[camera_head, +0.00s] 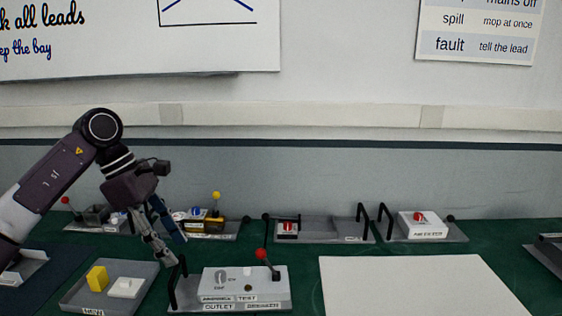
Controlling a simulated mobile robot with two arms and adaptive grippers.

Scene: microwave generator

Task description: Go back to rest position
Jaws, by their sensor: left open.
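My left arm comes in from the left, and my left gripper (168,250) points down over the green bench. It is open, with nothing seen between its fingers. The fingertips are just above and left of the grey test box (243,285), close to the black handle at that box's left end. I cannot tell whether they touch it. My right gripper is not in view.
A grey tray (75,299) with a yellow block (97,278) and a white block (125,287) sits at front left. Trays with handles and devices line the back, including a white box with a red button (420,226). A bare cream board (420,285) lies front right.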

